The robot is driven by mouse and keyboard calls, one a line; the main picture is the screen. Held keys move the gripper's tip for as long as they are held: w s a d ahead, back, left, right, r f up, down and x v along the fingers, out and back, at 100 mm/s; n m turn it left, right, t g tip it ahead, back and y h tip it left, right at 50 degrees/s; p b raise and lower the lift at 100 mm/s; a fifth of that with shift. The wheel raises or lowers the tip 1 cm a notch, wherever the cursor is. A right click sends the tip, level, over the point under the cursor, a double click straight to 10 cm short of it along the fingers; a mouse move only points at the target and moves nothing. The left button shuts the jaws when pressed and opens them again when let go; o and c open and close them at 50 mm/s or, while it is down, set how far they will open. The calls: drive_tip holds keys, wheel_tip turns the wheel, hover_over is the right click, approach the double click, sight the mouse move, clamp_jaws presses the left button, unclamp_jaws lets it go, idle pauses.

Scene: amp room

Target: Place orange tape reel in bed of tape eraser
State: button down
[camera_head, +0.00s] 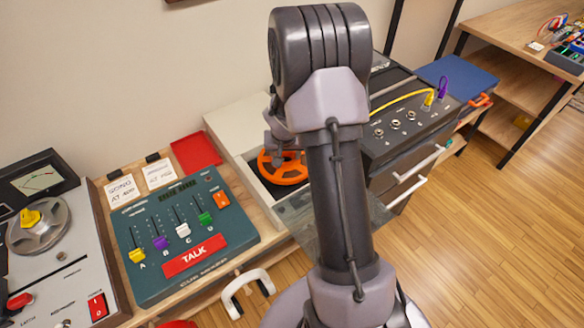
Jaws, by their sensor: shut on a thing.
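The orange tape reel (270,173) is a spoked disc, partly hidden behind my arm. My gripper (279,154) points down at the reel and is shut on it, though its fingertips are small and hard to make out. The reel shows over the dark recessed bed of a cream box, which looks like the tape eraser (232,118). I cannot tell whether the reel touches the bed or hangs just above it. My arm hides the right part of the reel and of the box.
Left of the box stand a green mixer panel (185,240) with sliders and a red tray (195,152). A tape deck (65,260) is at far left. A black patch box (405,125) with cables stands right. A white handle (248,285) is in front. Wooden floor lies open right.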

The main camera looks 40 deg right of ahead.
sight(287, 163)
wheel_tip(287, 163, down, 4)
drive_tip(key=shift+f+b, duration=0.25)
drive_tip(key=shift+b, duration=1)
drive_tip(key=shift+r, duration=0.25)
drive_tip(key=shift+d+f, duration=0.1)
drive_tip(key=shift+f, duration=0.1)
drive_tip(key=c, duration=0.5)
unclamp_jaws()
drive_tip(key=shift+r, duration=0.1)
